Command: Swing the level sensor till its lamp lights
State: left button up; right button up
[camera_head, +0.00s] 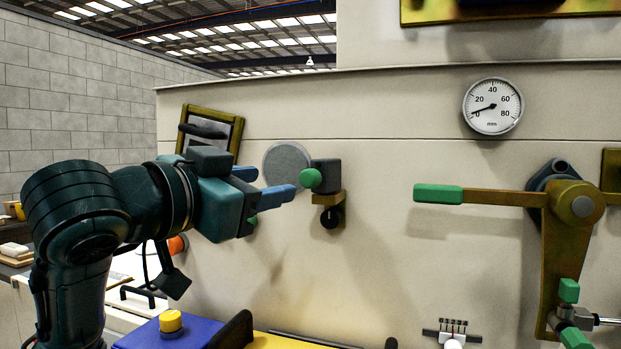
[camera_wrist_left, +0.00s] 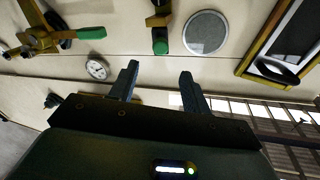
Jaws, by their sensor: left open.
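A dark box with a green rounded knob (camera_head: 310,179), which looks like the level sensor, sits on a brass bracket (camera_head: 329,199) on the pale hopper wall. A dark round part (camera_head: 330,218) sits low on the bracket; no lit lamp is visible there. My left gripper (camera_head: 275,183) is open and empty, its blue fingers pointing at the knob from the left. One fingertip appears close to the knob; I cannot tell if they touch. In the left wrist view the knob (camera_wrist_left: 160,46) lies just beyond the gap between the open fingers (camera_wrist_left: 159,71). My right gripper is not in view.
A grey disc (camera_head: 287,163) is on the wall behind the fingers. A brass lever with a green handle (camera_head: 438,194) stands out at the right, below a dial gauge (camera_head: 493,106). A framed panel (camera_head: 210,128) is at the left. A yellow button (camera_head: 171,321) is below my arm.

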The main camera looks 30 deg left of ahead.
aim_at(306, 179)
pick_arm(q)
jog(key=shift+w, duration=0.1)
jog(key=w+p, duration=0.2)
jog(key=p, duration=0.1)
jog(key=w+p, duration=0.2)
jog(key=p, duration=0.1)
jog(key=shift+w+r, duration=0.2)
jog(key=shift+w, duration=0.2)
jog(key=w, duration=0.2)
jog(key=w+p, duration=0.1)
jog(key=w, duration=0.1)
jog(key=w+p, duration=0.1)
jog(key=w, duration=0.2)
jog(key=shift+f, duration=0.25)
jog(key=shift+w+d, duration=0.1)
jog(key=shift+w, duration=0.55)
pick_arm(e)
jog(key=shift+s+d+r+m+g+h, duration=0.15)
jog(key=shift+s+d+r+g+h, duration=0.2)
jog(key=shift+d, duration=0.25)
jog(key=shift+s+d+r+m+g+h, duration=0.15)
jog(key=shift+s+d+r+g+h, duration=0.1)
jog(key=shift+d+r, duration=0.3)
pick_arm(q)
jog(key=shift+c, duration=0.3)
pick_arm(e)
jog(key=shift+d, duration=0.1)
